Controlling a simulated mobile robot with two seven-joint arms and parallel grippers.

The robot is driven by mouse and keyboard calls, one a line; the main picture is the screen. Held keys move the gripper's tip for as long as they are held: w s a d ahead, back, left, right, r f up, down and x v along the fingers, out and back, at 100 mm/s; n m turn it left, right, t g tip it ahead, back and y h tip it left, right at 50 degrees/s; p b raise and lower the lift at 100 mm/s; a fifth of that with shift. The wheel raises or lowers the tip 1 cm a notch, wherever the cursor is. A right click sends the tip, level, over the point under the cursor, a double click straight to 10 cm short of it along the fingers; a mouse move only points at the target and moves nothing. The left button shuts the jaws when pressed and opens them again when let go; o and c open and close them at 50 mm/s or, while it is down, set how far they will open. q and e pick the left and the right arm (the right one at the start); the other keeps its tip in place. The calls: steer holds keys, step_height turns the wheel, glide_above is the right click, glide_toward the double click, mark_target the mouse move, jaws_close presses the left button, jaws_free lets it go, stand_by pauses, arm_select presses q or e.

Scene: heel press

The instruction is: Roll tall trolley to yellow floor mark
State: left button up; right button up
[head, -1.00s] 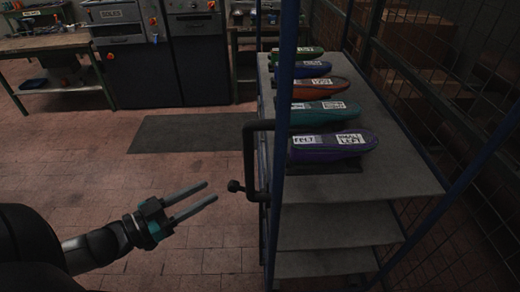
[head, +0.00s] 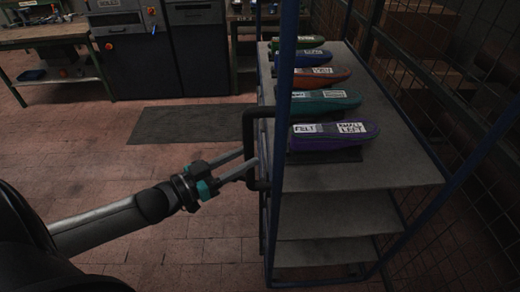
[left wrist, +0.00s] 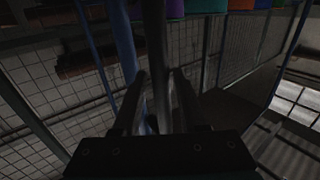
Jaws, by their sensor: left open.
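The tall trolley (head: 283,120) has a blue frame and grey shelves and stands right of centre in the head view. A dark bracket-shaped handle (head: 248,133) is on its left side. My left gripper (head: 250,157) is open at the lower part of this handle. In the left wrist view a dark upright bar (left wrist: 157,55), seemingly the handle, runs between the open fingers (left wrist: 158,75). Whether the fingers touch it I cannot tell. The yellow floor mark is not in view. My right gripper is not in view.
Several coloured shoe-shaped pieces (head: 325,102) with labels lie on the trolley's top shelf. A dark mat (head: 190,124) lies on the tiled floor. Dark cabinets (head: 140,60) and a workbench (head: 45,33) stand behind. Wire mesh (head: 440,80) is at the right.

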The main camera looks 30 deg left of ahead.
arm_select(q)
steer(key=shift+x, duration=2.6)
steer(key=shift+c, duration=0.2)
jaws_close()
